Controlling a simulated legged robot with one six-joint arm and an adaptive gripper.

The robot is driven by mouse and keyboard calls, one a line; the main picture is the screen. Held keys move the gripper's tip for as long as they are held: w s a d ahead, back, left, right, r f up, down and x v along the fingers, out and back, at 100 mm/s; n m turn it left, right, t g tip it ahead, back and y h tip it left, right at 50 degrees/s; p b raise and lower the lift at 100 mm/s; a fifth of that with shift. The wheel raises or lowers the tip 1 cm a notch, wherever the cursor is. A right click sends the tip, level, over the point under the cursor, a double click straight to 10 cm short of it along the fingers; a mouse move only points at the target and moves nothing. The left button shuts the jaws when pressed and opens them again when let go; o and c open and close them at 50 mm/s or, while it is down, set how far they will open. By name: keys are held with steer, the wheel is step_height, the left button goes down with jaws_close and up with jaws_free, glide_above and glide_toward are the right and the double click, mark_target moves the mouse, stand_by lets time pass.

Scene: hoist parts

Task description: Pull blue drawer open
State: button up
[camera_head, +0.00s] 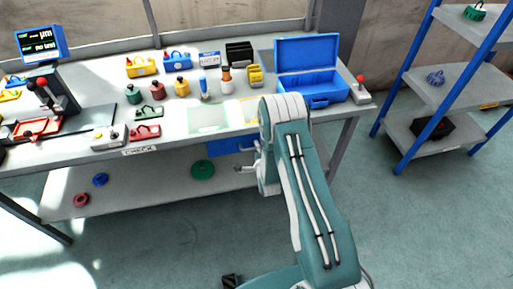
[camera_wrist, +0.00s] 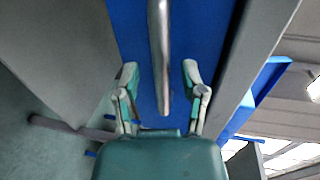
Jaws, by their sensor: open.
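The blue drawer (camera_head: 226,146) shows as a blue front panel under the front edge of the workbench, partly hidden by my arm. It looks closed, with no opening visible. In the wrist view the blue front (camera_wrist: 135,25) fills the upper middle, with a grey bar handle (camera_wrist: 160,40) running down it. My gripper (camera_wrist: 160,70) is open, with one finger on each side of the handle's end. No finger clearly touches the handle. In the head view my gripper (camera_head: 240,161) is in front of the drawer, near its right part.
The workbench (camera_head: 180,135) carries bottles, padlocks and an open blue case (camera_head: 310,88). A lower shelf (camera_head: 140,195) below the drawer holds a green ring (camera_head: 203,170). A blue-posted rack (camera_head: 440,95) stands at right. The floor in front is mostly clear.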

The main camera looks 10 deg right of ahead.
steer(key=shift+w, duration=0.4)
jaws_close()
steer(key=shift+s+f, duration=0.15)
steer(key=shift+s, duration=0.05)
